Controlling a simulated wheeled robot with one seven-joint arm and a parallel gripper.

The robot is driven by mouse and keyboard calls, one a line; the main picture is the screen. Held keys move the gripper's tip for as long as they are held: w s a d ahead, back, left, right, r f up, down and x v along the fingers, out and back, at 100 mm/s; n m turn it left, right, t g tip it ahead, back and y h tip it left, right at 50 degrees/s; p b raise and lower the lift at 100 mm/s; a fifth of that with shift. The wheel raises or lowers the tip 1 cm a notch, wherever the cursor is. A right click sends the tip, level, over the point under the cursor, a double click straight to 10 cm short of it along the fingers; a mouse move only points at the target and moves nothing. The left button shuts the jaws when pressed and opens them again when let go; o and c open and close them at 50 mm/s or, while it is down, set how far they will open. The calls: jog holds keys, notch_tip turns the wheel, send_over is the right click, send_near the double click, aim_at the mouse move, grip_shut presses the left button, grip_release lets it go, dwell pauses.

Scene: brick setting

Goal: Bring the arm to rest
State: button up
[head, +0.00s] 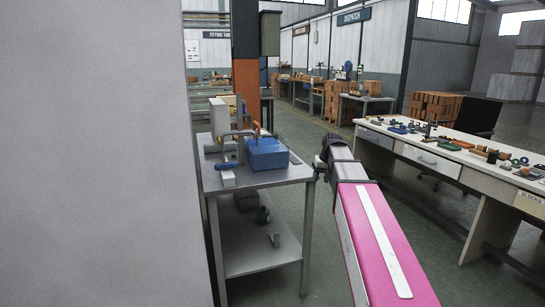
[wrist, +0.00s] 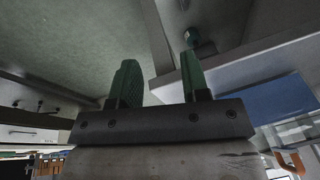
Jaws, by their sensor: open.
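My pink arm (head: 375,245) reaches forward from the lower right of the head view. My gripper (head: 321,163) is at its far end, beside the right edge of a grey metal table (head: 290,177); its fingers are hard to make out there. In the wrist view my gripper (wrist: 160,78) shows two green fingers, apart, with nothing between them. The wrist view is tilted, with the table's edge and a blue box (wrist: 275,103) behind and right of the fingers.
The blue box (head: 267,154) and tools stand on the metal table, which has a lower shelf (head: 255,250). A white workbench (head: 445,160) with many small parts is on the right. A grey wall (head: 95,150) fills the left. Floor (head: 420,225) is open between table and workbench.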

jog(key=s+a+f+m+g+h, duration=0.1)
jog(key=s+f+g+h, duration=0.1)
jog(key=s+f, duration=2.2)
notch_tip(320, 180, down, 2)
jog(key=shift+s+a+f, duration=0.15)
jog(key=shift+s+a, duration=0.1)
jog(key=shift+a, duration=0.05)
